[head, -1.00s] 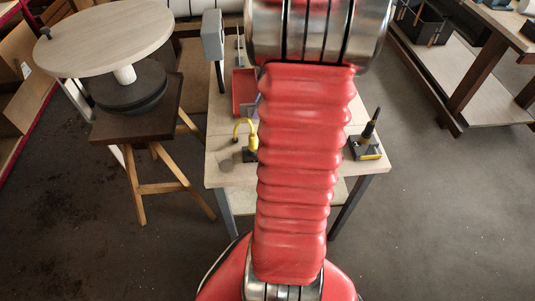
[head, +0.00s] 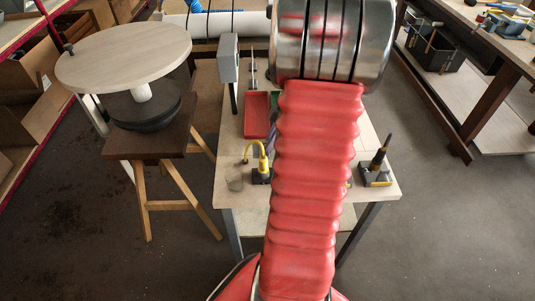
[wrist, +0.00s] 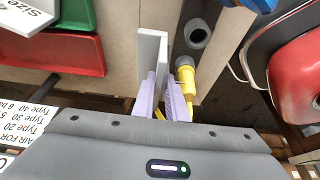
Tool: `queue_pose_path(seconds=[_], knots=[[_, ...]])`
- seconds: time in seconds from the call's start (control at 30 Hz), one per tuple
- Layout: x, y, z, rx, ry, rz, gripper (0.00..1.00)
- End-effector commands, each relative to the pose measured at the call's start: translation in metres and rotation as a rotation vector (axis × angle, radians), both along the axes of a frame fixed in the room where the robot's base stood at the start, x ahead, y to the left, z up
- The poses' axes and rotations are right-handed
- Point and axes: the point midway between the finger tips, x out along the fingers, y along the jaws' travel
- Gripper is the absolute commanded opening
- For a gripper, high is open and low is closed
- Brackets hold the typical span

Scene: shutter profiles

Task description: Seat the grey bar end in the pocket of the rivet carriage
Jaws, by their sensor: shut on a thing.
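In the wrist view my gripper (wrist: 164,104) has two lavender fingers, closed on a light grey bar (wrist: 151,52) that sticks out beyond their tips. Where the bar lies between the fingers is partly hidden. Just right of it a dark block (wrist: 197,62) carries a grey round socket (wrist: 197,33) and a yellow fitting (wrist: 186,72). I cannot tell whether the bar touches this block, nor which part is the rivet carriage or its pocket.
The worktable (head: 227,204) holds a red tray (head: 257,115), a grey upright post (head: 228,58), a yellow hooked fitting (head: 257,154) and a grey stand with a dark spike (head: 377,173). A round-topped stand (head: 125,55) is at left. Floor between is open.

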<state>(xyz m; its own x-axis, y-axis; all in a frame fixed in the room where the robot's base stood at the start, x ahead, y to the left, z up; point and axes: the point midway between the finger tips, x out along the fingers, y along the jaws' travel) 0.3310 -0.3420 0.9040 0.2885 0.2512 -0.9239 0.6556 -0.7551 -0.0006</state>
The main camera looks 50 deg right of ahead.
Motion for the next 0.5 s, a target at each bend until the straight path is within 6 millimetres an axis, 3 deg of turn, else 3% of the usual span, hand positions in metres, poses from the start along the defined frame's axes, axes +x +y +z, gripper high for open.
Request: queue_pose_path(seconds=[0.5], knots=[[0.0, 0.0, -0.038, 0.001, 0.001, 0.0, 0.0]])
